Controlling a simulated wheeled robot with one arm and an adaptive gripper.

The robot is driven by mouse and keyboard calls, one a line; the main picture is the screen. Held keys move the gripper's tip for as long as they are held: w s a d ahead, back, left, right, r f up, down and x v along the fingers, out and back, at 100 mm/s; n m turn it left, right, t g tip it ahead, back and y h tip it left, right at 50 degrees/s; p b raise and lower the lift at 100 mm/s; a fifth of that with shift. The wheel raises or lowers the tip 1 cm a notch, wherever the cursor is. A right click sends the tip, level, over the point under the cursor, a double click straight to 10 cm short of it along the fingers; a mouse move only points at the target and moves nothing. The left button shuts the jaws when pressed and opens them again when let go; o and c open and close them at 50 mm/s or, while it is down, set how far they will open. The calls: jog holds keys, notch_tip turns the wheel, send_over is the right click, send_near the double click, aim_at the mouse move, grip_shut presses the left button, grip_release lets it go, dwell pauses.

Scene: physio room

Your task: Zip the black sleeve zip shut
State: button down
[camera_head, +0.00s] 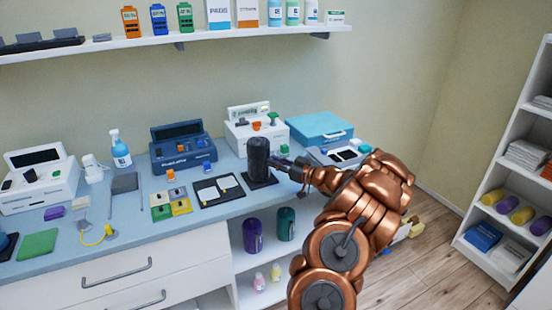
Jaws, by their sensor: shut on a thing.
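The black sleeve (258,157) stands upright as a dark cylinder on a flat black base (262,183) near the front edge of the blue counter. The jaws are shut on the small zip pull at the sleeve's right side. The pull and the zip's teeth are too small and too hidden by the fingers to make out, so I cannot tell how far the zip is closed.
A blue device (183,150) and a white device (243,137) stand behind the sleeve. A black tray (222,197) with white pieces lies to its left. A teal case (318,129) and a grey tray (345,150) lie to the right. Open shelves are below the counter.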

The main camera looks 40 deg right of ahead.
aim_at(269, 173)
notch_tip(269, 173, down, 6)
jog(key=shift+r+b, duration=0.15)
jog(key=shift+b, duration=0.45)
jog(key=c, duration=1.1)
grip_release()
jog(key=shift+s, duration=0.1)
jog(key=shift+s+d, duration=0.4)
jog(key=shift+s, duration=1.55)
jog(key=shift+s+d, duration=0.35)
jog(key=shift+s, duration=1.55)
jog(key=shift+s+d, duration=0.4)
jog(key=shift+s, duration=1.55)
jog(key=shift+s, duration=0.1)
